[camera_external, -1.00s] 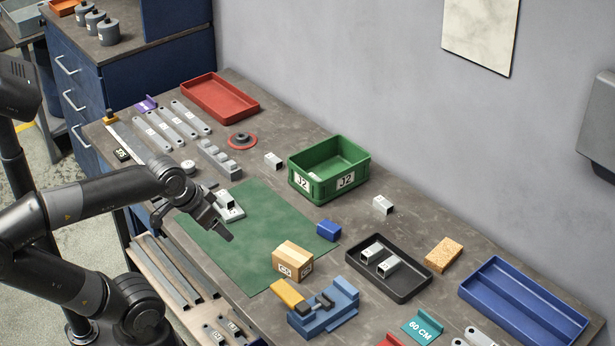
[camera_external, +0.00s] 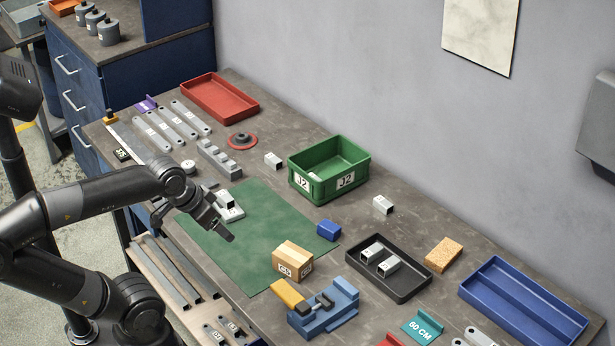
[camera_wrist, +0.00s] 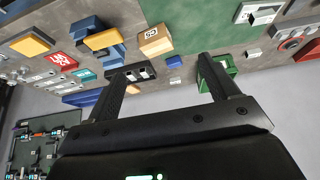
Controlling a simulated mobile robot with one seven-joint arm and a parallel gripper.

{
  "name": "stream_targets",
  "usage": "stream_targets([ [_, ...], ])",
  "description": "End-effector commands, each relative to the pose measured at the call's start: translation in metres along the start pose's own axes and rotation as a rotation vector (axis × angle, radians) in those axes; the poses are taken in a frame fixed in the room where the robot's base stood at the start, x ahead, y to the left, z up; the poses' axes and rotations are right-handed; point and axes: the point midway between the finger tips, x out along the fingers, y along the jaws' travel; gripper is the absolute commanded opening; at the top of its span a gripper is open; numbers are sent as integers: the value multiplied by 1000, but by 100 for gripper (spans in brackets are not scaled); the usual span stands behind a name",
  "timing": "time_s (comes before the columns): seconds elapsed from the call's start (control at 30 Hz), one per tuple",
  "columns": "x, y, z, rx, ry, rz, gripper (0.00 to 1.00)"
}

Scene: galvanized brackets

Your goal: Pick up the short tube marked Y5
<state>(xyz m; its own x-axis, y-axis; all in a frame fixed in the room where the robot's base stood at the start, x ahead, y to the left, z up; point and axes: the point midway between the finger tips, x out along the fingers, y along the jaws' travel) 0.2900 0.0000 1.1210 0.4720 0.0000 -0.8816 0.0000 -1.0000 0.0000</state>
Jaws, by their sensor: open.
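Several short square metal tubes are in view; I cannot read a Y5 mark on any. One tube (camera_external: 273,160) lies left of the green bin, another (camera_external: 382,205) right of it. Two tubes (camera_external: 372,253) (camera_external: 388,266) lie in the black tray (camera_external: 407,294). A grey piece (camera_external: 226,200) sits on a light fixture at the green mat's left edge. My gripper (camera_external: 222,228) is above the mat's left part, open and empty, apart from all tubes. In the wrist view its spread fingers (camera_wrist: 165,68) frame the bench, with the black tray partly behind the left finger.
The green bin (camera_external: 318,188) marked J2 stands at the back. A wooden block (camera_external: 292,262), a blue block (camera_external: 328,231) and a blue vise (camera_external: 335,312) are near the mat (camera_external: 235,255). A blue tray (camera_external: 525,305) is at right. The mat's middle is clear.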

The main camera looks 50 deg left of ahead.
Motion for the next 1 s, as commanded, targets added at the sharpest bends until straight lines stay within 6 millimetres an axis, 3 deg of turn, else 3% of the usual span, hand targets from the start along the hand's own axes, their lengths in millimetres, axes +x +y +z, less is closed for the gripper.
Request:
stream_targets([
  [0.17,-3,0,-14,1,-9,0,80],
  [0.27,-8,0,-39,2,-27,0,80],
  [0.47,-13,0,-112,5,-76,1,80],
  [0.67,-4,0,-183,9,-127,1,80],
  [1.0,42,0,-292,14,-212,3,80],
])
